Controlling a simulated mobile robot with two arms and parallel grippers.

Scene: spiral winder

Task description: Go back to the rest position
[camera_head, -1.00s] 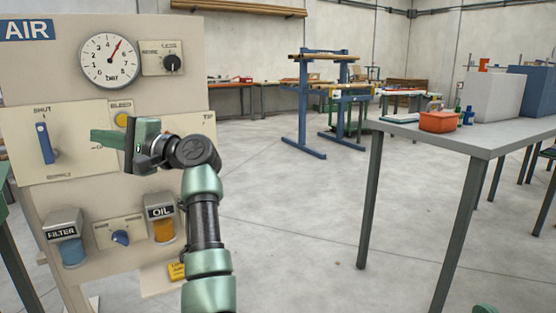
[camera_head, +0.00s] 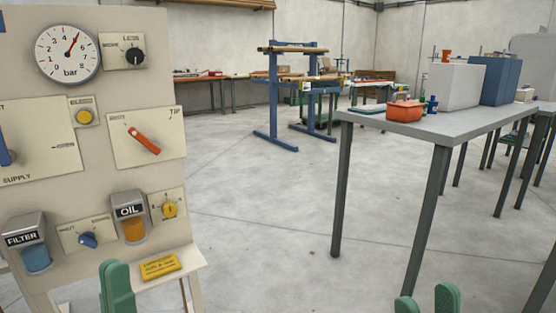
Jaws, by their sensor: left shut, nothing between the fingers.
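My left gripper (camera_head: 117,288) shows at the bottom edge, left of centre, as green fingers pointing up, close together and empty. It is in front of the lower part of the air panel (camera_head: 95,135) and apart from its controls. My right gripper (camera_head: 427,302) shows at the bottom right, with two green fingertips apart and nothing seen between them. Its lower part is cut off by the picture edge. The panel carries a pressure gauge (camera_head: 67,53), a black knob (camera_head: 134,56) and an orange lever (camera_head: 144,140).
A blue filter bowl (camera_head: 36,258), an oil bowl (camera_head: 133,229) and a yellow knob (camera_head: 170,209) sit low on the panel. A grey table (camera_head: 440,130) with an orange bin (camera_head: 404,111) stands at the right. The floor (camera_head: 255,225) between is clear.

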